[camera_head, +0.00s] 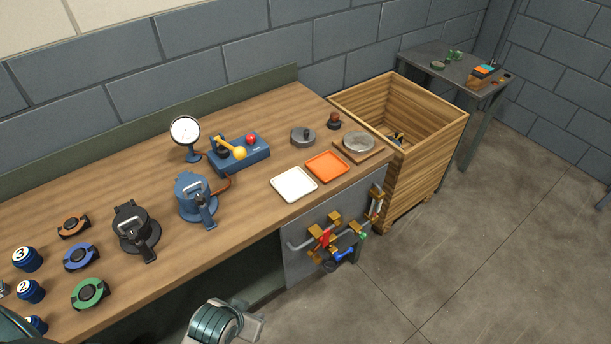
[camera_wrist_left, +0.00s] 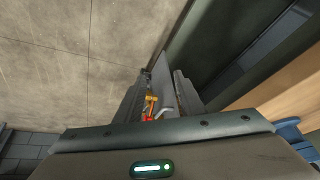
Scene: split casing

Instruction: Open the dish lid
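A round grey glass-like dish (camera_head: 359,142) sits flat on a small wooden board (camera_head: 369,155) at the right end of the bench. Its top looks closed, but I cannot clearly tell the lid from the dish. My left gripper (camera_wrist_left: 160,98) is open and empty in the left wrist view, its two fingers apart with floor and pipes seen between them. In the head view, part of my left arm shows at the bottom edge, in front of the bench and well away from the dish. My right gripper is not in view.
An orange tray (camera_head: 327,167), a white tray (camera_head: 294,184) and a grey knobbed disc (camera_head: 303,137) lie near the dish. A wooden crate (camera_head: 436,155) stands right of the bench. Pipes with a red valve (camera_head: 325,238) stick out from the front panel (camera_head: 296,262).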

